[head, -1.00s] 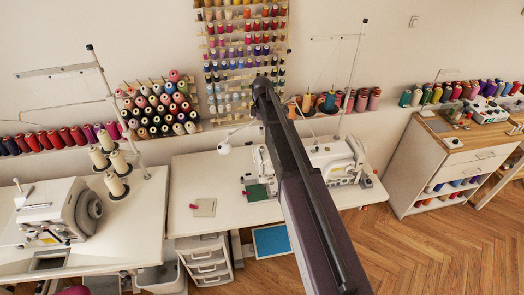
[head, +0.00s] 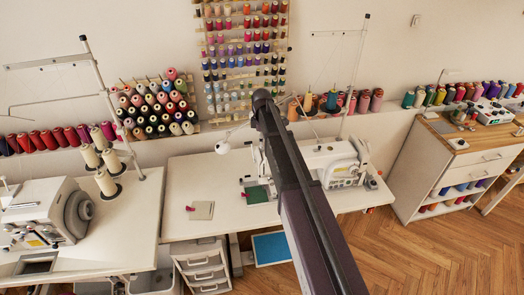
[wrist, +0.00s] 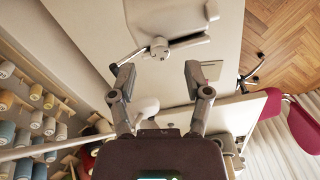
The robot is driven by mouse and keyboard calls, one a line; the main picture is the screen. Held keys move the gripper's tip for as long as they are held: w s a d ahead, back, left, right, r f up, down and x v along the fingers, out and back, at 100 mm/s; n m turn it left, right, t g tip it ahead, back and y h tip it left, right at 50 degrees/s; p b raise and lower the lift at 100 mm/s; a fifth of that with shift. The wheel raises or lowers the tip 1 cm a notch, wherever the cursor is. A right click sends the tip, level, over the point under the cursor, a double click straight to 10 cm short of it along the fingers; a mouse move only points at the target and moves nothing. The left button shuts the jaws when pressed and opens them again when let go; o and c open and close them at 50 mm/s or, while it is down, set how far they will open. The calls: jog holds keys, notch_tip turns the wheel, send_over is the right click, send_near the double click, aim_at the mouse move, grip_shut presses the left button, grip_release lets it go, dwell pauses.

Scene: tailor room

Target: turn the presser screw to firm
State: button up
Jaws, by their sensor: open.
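The white sewing machine (head: 335,158) stands on the middle table, partly hidden behind my arm in the head view. Its presser screw is too small or hidden to make out. A green cloth (head: 257,194) lies at the machine's left end. My gripper is not visible in the head view. In the wrist view my gripper (wrist: 159,73) is open, with its two fingers apart and nothing held between them. Beyond the fingertips a white-and-grey part with a round joint (wrist: 160,47) shows; I cannot tell what it is.
The middle table (head: 185,184) also bears a beige cloth piece (head: 202,210). Another machine (head: 42,212) stands on the left table, with thread cones (head: 106,183) beside it. A wooden-topped cabinet (head: 440,165) stands right. Wooden floor (head: 420,245) is clear in front of it.

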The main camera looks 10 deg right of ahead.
aim_at(262, 148)
jog(key=shift+f+b, duration=1.7)
jog(key=shift+f, duration=0.35)
grip_shut()
